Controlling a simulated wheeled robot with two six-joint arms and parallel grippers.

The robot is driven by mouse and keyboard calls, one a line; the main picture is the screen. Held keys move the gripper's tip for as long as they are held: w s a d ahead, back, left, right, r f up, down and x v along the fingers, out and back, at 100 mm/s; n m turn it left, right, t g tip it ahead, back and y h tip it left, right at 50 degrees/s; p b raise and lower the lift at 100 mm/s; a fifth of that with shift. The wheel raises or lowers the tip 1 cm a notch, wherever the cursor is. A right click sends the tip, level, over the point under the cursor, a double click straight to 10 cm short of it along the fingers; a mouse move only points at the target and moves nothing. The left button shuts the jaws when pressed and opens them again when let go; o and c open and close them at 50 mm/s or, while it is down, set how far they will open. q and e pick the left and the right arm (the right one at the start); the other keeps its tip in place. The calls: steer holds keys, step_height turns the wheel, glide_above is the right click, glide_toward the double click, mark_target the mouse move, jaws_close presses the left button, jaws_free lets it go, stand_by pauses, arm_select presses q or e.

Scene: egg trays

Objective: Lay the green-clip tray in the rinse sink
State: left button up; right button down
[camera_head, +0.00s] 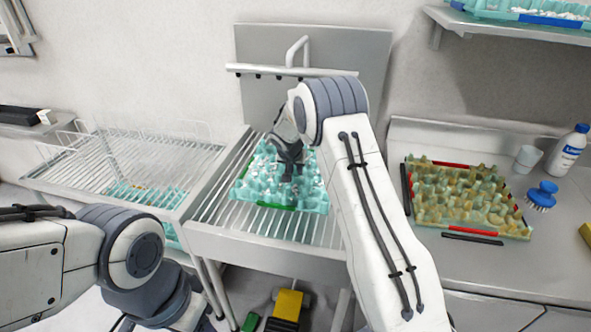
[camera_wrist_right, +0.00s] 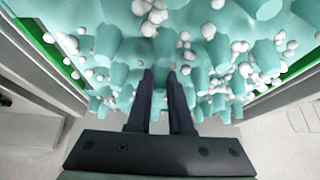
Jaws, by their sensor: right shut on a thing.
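The green-clip tray (camera_head: 255,190) is a teal egg tray with green strips on its edges and white foam-like blobs among its cups. It is over the slatted top of the steel sink unit (camera_head: 225,220) in the middle; I cannot tell whether it touches the slats. My right gripper (camera_head: 288,170) reaches down onto the tray's middle and is shut on it. In the right wrist view, its two dark fingers (camera_wrist_right: 160,80) meet the teal cups, with green edging (camera_wrist_right: 50,50) at the sides. My left arm shows at lower left, its gripper out of frame.
A wire rack (camera_head: 125,155) with another teal tray (camera_head: 145,195) stands left. On the right counter are a yellowish tray with red clips (camera_head: 460,230), a cup (camera_head: 527,158), a white bottle (camera_head: 567,150) and a blue brush (camera_head: 541,195). A tap (camera_head: 300,50) stands behind the sink.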

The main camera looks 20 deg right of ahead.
steer(key=c, duration=0.8)
jaws_free()
steer(key=shift+r, duration=0.1)
steer(key=b+v, duration=0.1)
steer(key=v, duration=1)
steer(key=shift+s+a+r+b, duration=0.2)
steer(key=shift+r+b, duration=0.1)
steer(key=shift+b, duration=0.1)
steer(key=s+a+r+n+g+y, duration=0.1)
steer(key=s+a+n, duration=0.3)
steer(key=s+a, duration=0.55)
steer(key=s+a+r+n+g+y, duration=0.15)
steer(key=s+a+n, duration=0.25)
steer(key=s+a, duration=0.55)
steer(key=s+n, duration=0.2)
steer(key=s, duration=0.5)
steer(key=s+f+n+g+y, duration=0.1)
steer(key=s+n, duration=0.1)
steer(key=s, duration=0.6)
steer(key=s+f+n+g, duration=0.1)
steer(key=s+n, duration=0.1)
steer(key=s, duration=0.5)
steer(key=shift+s+f+g+y, duration=0.1)
steer(key=shift+s+g+y, duration=0.15)
steer(key=shift+y, duration=0.1)
steer(key=shift+w, duration=0.1)
